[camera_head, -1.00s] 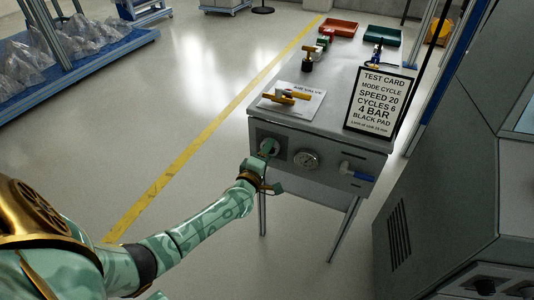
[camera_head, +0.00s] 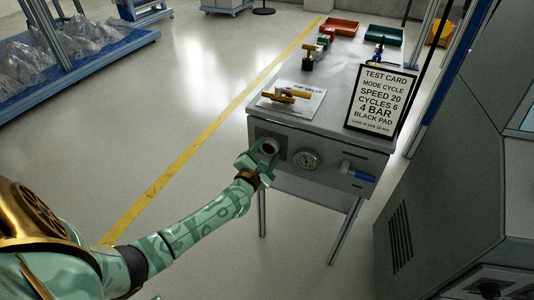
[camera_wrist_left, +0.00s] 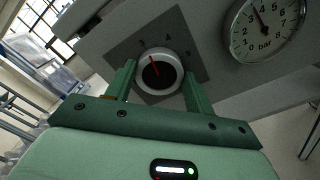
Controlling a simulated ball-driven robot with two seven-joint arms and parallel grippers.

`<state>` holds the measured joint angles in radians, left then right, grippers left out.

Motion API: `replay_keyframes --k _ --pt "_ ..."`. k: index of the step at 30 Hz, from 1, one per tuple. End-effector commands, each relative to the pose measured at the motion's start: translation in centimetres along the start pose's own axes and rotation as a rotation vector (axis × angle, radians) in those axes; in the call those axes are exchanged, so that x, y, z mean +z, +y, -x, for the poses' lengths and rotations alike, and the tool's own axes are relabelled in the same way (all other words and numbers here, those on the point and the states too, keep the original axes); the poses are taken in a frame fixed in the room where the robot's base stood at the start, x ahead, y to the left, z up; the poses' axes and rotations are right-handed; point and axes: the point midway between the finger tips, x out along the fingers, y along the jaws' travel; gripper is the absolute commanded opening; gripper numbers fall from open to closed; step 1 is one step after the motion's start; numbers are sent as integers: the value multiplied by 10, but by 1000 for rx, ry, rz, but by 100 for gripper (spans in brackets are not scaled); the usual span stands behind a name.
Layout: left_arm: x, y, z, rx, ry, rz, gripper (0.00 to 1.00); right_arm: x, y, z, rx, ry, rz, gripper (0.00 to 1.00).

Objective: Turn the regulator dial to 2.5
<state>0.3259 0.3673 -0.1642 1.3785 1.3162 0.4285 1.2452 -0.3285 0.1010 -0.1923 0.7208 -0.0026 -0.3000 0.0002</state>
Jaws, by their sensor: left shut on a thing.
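The regulator dial (camera_head: 268,146) is a round knob with a light rim and dark face on the front panel's left. In the left wrist view the dial (camera_wrist_left: 160,72) has a red mark pointing up and left, close to the printed 3; a 4 and another number show further right. My left gripper (camera_head: 259,158) is shut on the dial, one green finger on each side, as the left wrist view also shows. My right gripper is out of view.
A blue-handled valve (camera_head: 358,173) is right of the gauge. The grey bench (camera_head: 340,90) carries a test card (camera_head: 383,98) reading 4 BAR, a brass-coloured part on a paper sheet, and red and green trays. A grey cabinet (camera_head: 440,210) stands at the right.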

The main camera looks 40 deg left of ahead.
Motion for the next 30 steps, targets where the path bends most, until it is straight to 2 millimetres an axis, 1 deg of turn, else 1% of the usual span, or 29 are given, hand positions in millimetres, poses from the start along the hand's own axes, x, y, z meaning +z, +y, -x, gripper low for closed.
replay_keyframes --k 1,6,15,22,30 --pt "-3 -3 1 -5 3 41 31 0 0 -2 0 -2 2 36" --pt "-3 -3 1 -5 4 198 31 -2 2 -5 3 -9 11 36" --pt "-4 -3 2 -6 5 421 31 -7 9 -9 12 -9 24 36" --pt "-3 -2 2 -6 5 525 31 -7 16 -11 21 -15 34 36" --pt "-3 -2 2 -6 6 572 31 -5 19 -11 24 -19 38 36"
